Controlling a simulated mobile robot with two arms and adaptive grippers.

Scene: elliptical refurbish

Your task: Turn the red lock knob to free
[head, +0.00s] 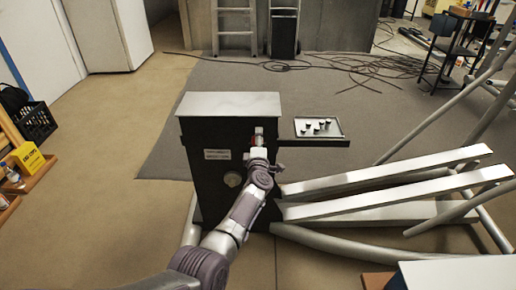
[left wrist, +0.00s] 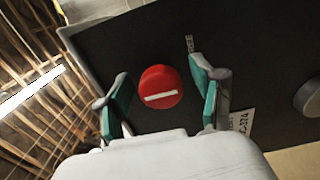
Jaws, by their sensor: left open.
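The red lock knob (left wrist: 160,88) is a round red disc with a white bar across it, on the dark panel of the machine. In the left wrist view the bar lies nearly level in the picture. My left gripper (left wrist: 160,98) is open, with one green-padded finger on each side of the knob and visible gaps between. In the head view my left gripper (head: 257,145) is up against the front of the dark cabinet (head: 213,180), and only a bit of red (head: 258,131) shows there. My right gripper is in neither view.
A small tray (head: 319,127) with several small parts sits on a shelf at the cabinet's right. Long pale rails (head: 390,185) run right from the cabinet. A round pale fitting (head: 233,179) is lower on the panel. Cables (head: 370,68) lie on the floor behind.

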